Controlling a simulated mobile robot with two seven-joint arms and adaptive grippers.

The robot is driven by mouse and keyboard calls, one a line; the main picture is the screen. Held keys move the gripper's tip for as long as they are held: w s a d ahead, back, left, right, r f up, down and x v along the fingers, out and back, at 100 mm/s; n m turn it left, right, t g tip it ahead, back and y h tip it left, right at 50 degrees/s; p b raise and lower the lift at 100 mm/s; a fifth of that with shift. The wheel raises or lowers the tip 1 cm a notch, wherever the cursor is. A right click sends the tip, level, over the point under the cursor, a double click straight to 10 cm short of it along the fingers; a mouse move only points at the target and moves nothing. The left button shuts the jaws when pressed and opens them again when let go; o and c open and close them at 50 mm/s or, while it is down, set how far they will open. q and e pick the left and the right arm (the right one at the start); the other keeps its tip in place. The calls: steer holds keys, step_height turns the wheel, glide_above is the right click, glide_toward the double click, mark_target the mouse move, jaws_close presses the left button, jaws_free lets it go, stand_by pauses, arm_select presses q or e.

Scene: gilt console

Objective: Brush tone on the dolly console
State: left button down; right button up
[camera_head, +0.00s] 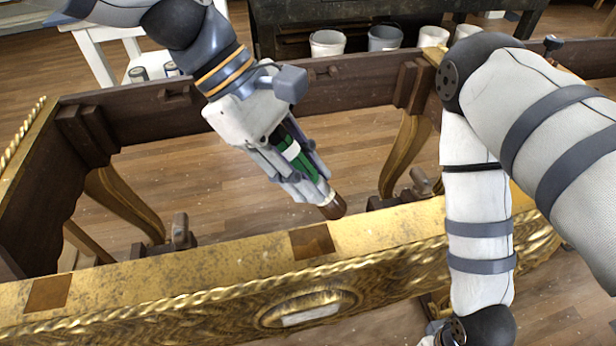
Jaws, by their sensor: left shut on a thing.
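The gilt console (190,262) spans the view as an open frame with no top, its near rail gold with a carved lower edge and an oval boss. Two brown squares show on the rail's gold top, one near the middle (312,241) and one at the left (48,294). My left gripper (303,180) is shut on a green-handled brush (300,160) with a white band. The brush's brown tip (332,207) points down to the right, just beyond the middle brown square. I cannot tell whether it touches the rail.
Wooden floor shows through the open frame.

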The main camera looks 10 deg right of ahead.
mark_target(307, 162)
arm_select(q)
steer(key=shift+r, duration=1.9)
